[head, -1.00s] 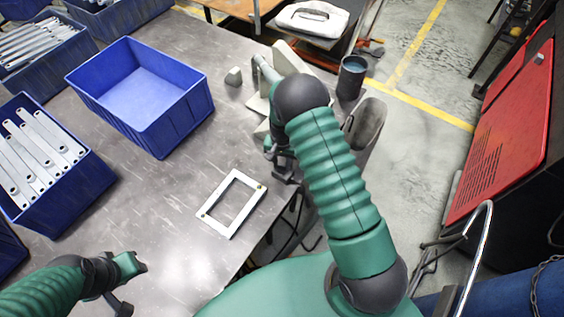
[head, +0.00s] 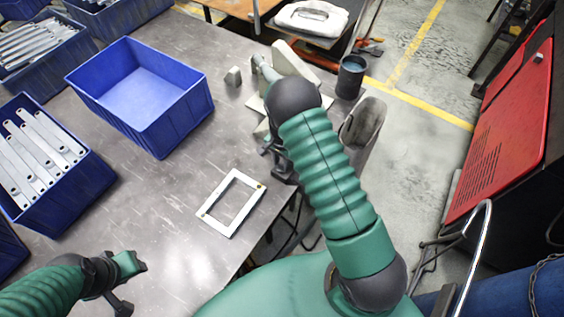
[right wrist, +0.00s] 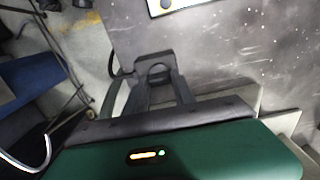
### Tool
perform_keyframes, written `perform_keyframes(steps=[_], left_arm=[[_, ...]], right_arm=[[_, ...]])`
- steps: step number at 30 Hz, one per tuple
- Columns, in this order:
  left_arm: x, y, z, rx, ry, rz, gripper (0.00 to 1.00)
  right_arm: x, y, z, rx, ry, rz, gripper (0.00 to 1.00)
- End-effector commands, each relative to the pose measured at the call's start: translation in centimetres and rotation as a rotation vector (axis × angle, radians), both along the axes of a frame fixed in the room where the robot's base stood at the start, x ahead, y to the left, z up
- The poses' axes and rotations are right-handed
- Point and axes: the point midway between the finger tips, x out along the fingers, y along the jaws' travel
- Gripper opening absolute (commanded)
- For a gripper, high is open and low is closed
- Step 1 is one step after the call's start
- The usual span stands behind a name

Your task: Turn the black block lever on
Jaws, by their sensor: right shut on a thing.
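My right gripper (right wrist: 158,88) is seen from behind in the right wrist view, its dark fingers close together around a dark piece (right wrist: 154,62) at the table's edge. This piece seems to be the black block lever; the fingers hide part of it and its exact angle is hard to tell. In the head view the right gripper (head: 274,150) shows low beside the table edge, partly covered by my right arm. My left gripper (head: 128,284) is open and empty over the near left of the table.
An empty blue bin (head: 185,118) stands on the metal table (head: 130,205). Another blue bin (head: 75,195) holds several galvanized brackets. A pale rectangular frame (head: 212,222) lies near the table edge.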

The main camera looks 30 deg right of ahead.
Motion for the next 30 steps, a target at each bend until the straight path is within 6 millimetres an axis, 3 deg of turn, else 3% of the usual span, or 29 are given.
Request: perform_keyframes(steps=[5,6,10,19,22,26,30], left_arm=[[0.0,0.0,-0.1,0.0,0.0,0.0,0.36],[0.0,0.0,-0.1,0.0,0.0,0.0,0.36],[0.0,0.0,-0.1,0.0,0.0,0.0,0.36],[0.0,0.0,0.0,0.0,0.0,0.0,0.36],[0.0,0.0,0.0,0.0,0.0,0.0,0.36],[0.0,0.0,-0.1,0.0,0.0,0.0,0.36],[0.0,0.0,-0.2,0.0,0.0,0.0,0.36]], right_arm=[[-0.2,0.5,-0.3,0.007,0.006,0.003,0.0],[-0.2,0.5,-0.3,0.007,0.006,0.003,0.36],[-0.1,0.3,-0.2,0.005,0.003,0.002,0.53],[-0.1,0.1,0.1,0.002,-0.001,0.002,0.53],[0.1,0.1,1.1,0.001,-0.004,0.002,0.53],[0.2,0.1,3.9,0.0,-0.006,0.003,0.53],[0.2,0.1,8.1,0.001,-0.006,0.003,0.53]])
